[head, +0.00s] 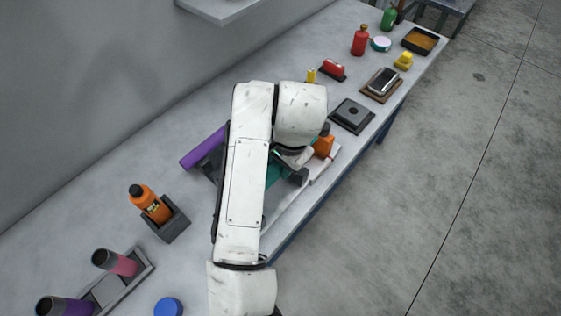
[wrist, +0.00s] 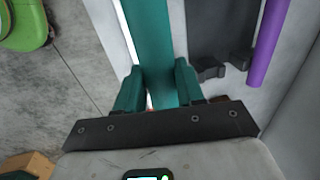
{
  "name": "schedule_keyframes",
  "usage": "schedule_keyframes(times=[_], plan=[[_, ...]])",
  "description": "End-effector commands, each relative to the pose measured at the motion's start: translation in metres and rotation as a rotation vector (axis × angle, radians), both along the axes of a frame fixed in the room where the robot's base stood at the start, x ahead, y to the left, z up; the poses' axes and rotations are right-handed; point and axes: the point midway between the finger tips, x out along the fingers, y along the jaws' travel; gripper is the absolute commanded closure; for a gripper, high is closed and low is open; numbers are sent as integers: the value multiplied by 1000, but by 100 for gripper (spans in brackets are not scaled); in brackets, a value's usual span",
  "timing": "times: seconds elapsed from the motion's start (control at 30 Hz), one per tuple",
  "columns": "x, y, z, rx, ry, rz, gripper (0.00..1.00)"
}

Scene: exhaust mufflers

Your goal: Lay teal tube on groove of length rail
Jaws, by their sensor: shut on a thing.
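The teal tube (wrist: 151,40) is held between the two fingers of my gripper (wrist: 157,82) in the wrist view and runs away from it toward the top edge. In the head view only a short piece of the teal tube (head: 273,175) shows beside my arm. A pale rail (head: 288,212), apparently the length rail, lies along the table's front edge. In the wrist view a thin white strip of it (wrist: 127,32) shows left of the tube. The groove is hidden, and I cannot tell whether the tube touches the rail.
A purple tube (head: 203,148) lies on a dark holder behind my arm. My arm hides the middle.

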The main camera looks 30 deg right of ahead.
Motion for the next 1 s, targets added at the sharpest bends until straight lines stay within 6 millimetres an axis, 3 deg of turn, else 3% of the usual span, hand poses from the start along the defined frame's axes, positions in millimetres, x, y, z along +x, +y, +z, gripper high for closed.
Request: schedule_keyframes(times=[0.6,1.0], plan=[[0,0,-50,0,-1,2,100],[0,0,-55,0,-1,2,100]])
